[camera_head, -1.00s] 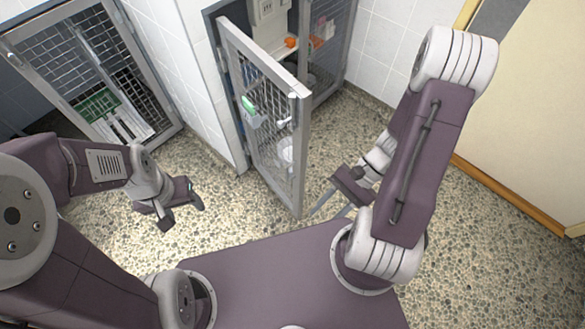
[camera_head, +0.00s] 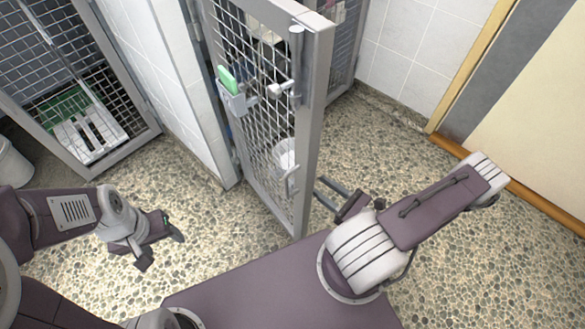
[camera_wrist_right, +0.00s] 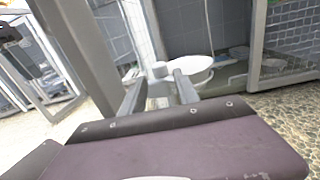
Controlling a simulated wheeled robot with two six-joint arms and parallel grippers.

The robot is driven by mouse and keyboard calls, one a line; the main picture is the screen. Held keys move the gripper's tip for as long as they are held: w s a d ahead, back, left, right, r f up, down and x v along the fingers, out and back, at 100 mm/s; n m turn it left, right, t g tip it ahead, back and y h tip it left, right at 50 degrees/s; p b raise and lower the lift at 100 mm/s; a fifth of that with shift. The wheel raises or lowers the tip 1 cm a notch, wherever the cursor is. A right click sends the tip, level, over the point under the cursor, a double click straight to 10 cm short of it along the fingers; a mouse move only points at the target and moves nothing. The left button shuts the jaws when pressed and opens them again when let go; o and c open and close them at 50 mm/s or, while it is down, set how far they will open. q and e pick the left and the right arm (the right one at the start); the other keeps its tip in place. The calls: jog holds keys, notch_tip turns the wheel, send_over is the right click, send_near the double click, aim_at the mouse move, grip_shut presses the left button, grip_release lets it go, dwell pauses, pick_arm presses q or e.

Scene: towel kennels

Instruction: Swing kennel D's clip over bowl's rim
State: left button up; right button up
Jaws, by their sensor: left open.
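The kennel door (camera_head: 309,130), a grey frame with wire mesh, stands swung open in front of me. A white bowl (camera_head: 285,152) shows through its lower mesh, and in the right wrist view (camera_wrist_right: 196,66) beyond my fingers. A small grey fitting (camera_head: 292,182) by the bowl looks like the clip. In the right wrist view a grey knob (camera_wrist_right: 158,70) shows between the fingertips; I cannot tell if it touches them. Whether the clip lies over the rim is unclear. My right gripper (camera_head: 325,188) is open beside the door's free edge. My left gripper (camera_head: 160,243) is open and empty, above the floor.
A grey latch (camera_head: 281,88) and a holder with a green-handled item (camera_head: 228,80) sit higher on the door. Another mesh kennel door (camera_head: 75,75) is at the left, with a white bin (camera_head: 12,163) beside it. Pebbled floor (camera_head: 420,150) is free at the right.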

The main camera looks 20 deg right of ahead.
jog(key=b+x, duration=0.4)
jog(key=x, duration=0.3)
jog(key=shift+w+a+f, duration=0.1)
jog(key=shift+a+f, duration=0.05)
jog(key=shift+a, duration=0.05)
jog(key=shift+b+x, duration=0.35)
jog(key=shift+x, duration=0.4)
jog(key=shift+d, duration=0.1)
grip_shut()
